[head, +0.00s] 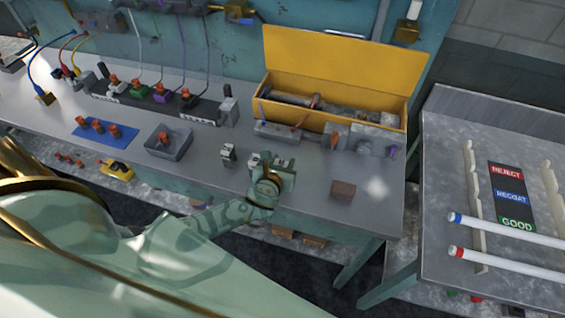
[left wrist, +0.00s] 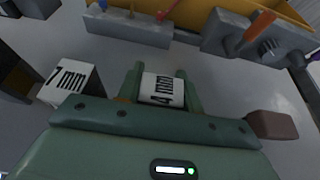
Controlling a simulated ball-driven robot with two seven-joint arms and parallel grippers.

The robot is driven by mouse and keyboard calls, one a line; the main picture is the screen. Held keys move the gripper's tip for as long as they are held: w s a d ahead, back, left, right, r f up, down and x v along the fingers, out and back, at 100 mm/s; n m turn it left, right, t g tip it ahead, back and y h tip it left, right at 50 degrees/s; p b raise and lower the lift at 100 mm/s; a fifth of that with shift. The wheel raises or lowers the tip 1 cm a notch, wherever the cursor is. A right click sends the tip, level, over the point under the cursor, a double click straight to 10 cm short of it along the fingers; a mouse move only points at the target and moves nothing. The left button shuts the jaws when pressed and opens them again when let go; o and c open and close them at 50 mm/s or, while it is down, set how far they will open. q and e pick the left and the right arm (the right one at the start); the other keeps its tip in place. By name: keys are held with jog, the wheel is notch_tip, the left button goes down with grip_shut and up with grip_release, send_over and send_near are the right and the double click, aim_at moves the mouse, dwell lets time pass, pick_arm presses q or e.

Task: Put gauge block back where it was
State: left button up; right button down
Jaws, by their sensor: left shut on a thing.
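My left gripper (head: 272,172) is over the front part of the workbench. In the left wrist view its two fingers (left wrist: 159,84) are shut on a white-faced gauge block (left wrist: 162,90) marked 4 mm. The frames do not show clearly whether this block touches the bench top. Another gauge block (left wrist: 70,84), marked 7 mm, stands apart to the left of the fingers. It also shows in the head view (head: 228,154), just left of my gripper. My right gripper is not in view.
A brown block (head: 343,189) lies right of my gripper. Behind are a grey holder (head: 277,133) with tools and an open yellow toolbox (head: 335,120). A grey tray (head: 168,146) and a blue mat (head: 105,131) lie left. A side table (head: 440,200) holds white tubes.

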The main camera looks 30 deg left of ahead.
pick_arm(q)
jog(key=o, duration=1)
jog(key=shift+f, duration=0.1)
jog(key=shift+o, duration=0.2)
jog(key=shift+s+r, duration=0.25)
jog(key=p+v, duration=0.2)
jog(key=v, duration=0.9)
jog(key=shift+s+d+p, duration=0.15)
jog(key=shift+s+p, duration=0.1)
jog(key=shift+p, duration=0.15)
jog(key=shift+r, duration=0.1)
